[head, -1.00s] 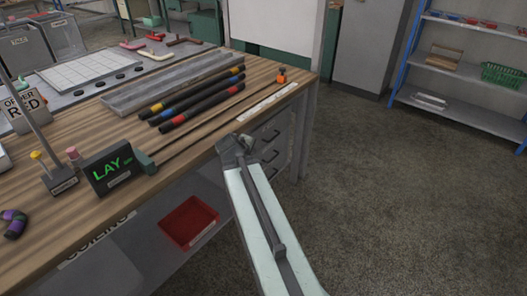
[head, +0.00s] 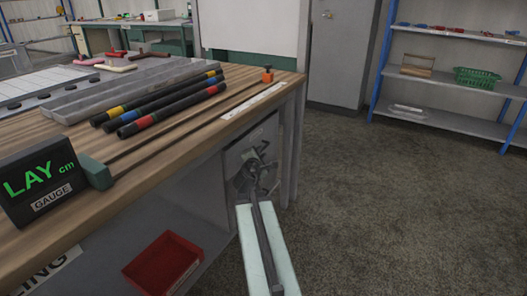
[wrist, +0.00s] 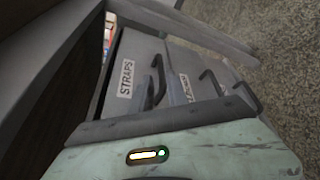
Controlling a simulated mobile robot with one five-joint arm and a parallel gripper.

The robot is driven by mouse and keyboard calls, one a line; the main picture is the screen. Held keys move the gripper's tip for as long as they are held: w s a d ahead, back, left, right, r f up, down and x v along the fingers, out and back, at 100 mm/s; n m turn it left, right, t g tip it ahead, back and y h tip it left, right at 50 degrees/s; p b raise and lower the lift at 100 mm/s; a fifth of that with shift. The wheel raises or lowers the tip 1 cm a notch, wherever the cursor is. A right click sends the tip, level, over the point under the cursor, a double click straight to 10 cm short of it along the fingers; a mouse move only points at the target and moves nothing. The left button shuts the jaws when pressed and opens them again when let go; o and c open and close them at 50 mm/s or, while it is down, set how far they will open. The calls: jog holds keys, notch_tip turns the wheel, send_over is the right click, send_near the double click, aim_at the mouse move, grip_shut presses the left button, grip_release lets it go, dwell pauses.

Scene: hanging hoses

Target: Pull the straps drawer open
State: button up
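The straps drawer (wrist: 124,94) shows in the wrist view as a grey front with a white STRAPS label and a dark hooked handle (wrist: 159,72). A narrow coloured strip shows beside its edge; I cannot tell whether the drawer stands slightly out. In the head view, my gripper (head: 257,166) is in front of the grey drawer unit (head: 262,132), under the bench top, and covers much of the fronts. Its jaws blend with the dark handles, so their opening and any contact with the handle are unclear.
A second labelled drawer (wrist: 184,86) lies beside the straps drawer in the wrist view. The wooden bench (head: 190,145) carries several dark rods and a LAY gauge (head: 45,183). A red bin (head: 163,264) sits on the shelf below. The floor (head: 390,210) to the right is clear.

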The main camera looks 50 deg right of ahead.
aim_at(264, 148)
jog(key=b+x, duration=0.1)
jog(key=x, duration=0.6)
jog(key=shift+d+f, duration=0.1)
jog(key=shift+f, duration=0.05)
grip_shut()
dwell(1.1)
